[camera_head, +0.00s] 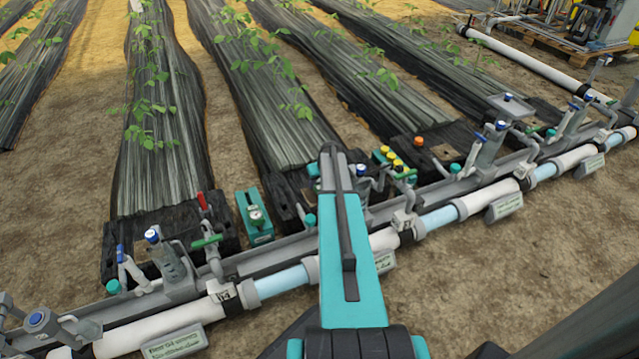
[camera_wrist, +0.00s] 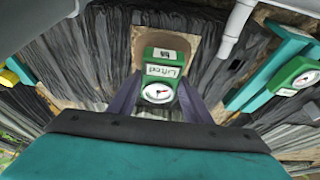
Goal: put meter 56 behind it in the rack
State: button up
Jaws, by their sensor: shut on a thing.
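A green meter (camera_wrist: 159,90) with a round white dial and a white label stands between the two dark fingers of my gripper (camera_wrist: 158,84) in the wrist view. The fingers are shut on its sides. My gripper and the held meter are hidden behind my arm there.
A long grey rail and pipe line (camera_head: 280,283) with valves and handles crosses the head view. Black plastic-covered beds (camera_head: 270,95) with seedlings lie behind. Bare soil (camera_head: 500,270) in front is mostly free.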

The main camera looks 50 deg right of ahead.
jog(key=shift+r+p, duration=2.1)
jog(key=shift+r, duration=1.55)
jog(key=shift+w, duration=0.1)
jog(key=w+a+r+n, duration=0.1)
jog(key=w+a+r, duration=0.4)
jog(key=a, duration=0.4)
jog(key=w+a+r+n+y, duration=0.1)
jog(key=w+a+r, duration=0.3)
jog(key=a+r, duration=0.35)
jog(key=w+a+r, duration=0.4)
jog(key=a+r, duration=0.2)
jog(key=a, duration=0.3)
jog(key=a+r+n, duration=0.1)
jog(key=a+r, duration=0.7)
jog(key=a, duration=0.6)
jog(key=s+a+r+n, duration=0.1)
jog(key=a+r, duration=0.8)
jog(key=a, duration=0.6)
jog(key=shift+s+r+y, duration=0.15)
jog(key=shift+s+y, duration=0.15)
jog(key=shift+y, duration=0.1)
jog(key=shift+d, duration=0.1)
